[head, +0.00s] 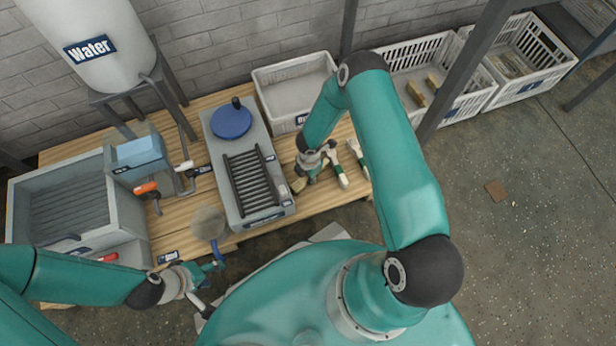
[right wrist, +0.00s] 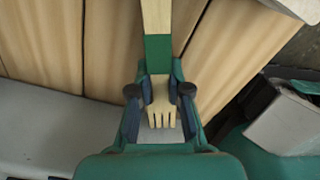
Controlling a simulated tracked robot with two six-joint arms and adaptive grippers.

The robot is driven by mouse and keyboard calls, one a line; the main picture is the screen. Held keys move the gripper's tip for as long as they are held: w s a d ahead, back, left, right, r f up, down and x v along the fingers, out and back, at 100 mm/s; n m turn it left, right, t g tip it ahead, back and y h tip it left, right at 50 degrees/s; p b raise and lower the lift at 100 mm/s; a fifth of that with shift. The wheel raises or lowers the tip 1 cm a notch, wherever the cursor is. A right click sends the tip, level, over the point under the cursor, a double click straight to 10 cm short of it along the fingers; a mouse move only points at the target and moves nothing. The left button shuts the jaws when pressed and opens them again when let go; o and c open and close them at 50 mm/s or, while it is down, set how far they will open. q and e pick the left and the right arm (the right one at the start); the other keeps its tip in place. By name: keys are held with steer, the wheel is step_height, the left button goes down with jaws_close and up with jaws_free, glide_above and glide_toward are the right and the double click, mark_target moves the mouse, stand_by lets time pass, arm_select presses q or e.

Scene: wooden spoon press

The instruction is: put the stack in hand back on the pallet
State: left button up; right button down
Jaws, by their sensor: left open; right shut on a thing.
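My right gripper (right wrist: 160,92) is shut on a pale wooden fork-shaped stack with a green band (right wrist: 158,55). Its prongs lie between the fingers and its handle runs up out of the right wrist view. In the head view my right gripper (head: 312,163) is over the right part of the wooden slatted bench, and the stack's tip (head: 298,184) shows beside it. I cannot tell whether the stack touches the slats. My left gripper (head: 207,280) is open at the bench's front edge. No separate pallet can be made out.
Two more banded wooden pieces (head: 336,167) lie just right of my right gripper. A grey press unit (head: 283,196) stands to its left, and a white bin (head: 292,72) behind. A blue-handled round mesh tool (head: 208,223) is near my left gripper. A sink (head: 128,209) is at left.

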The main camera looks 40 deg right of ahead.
steer(key=shift+f, duration=0.15)
steer(key=c, duration=1.1)
jaws_free()
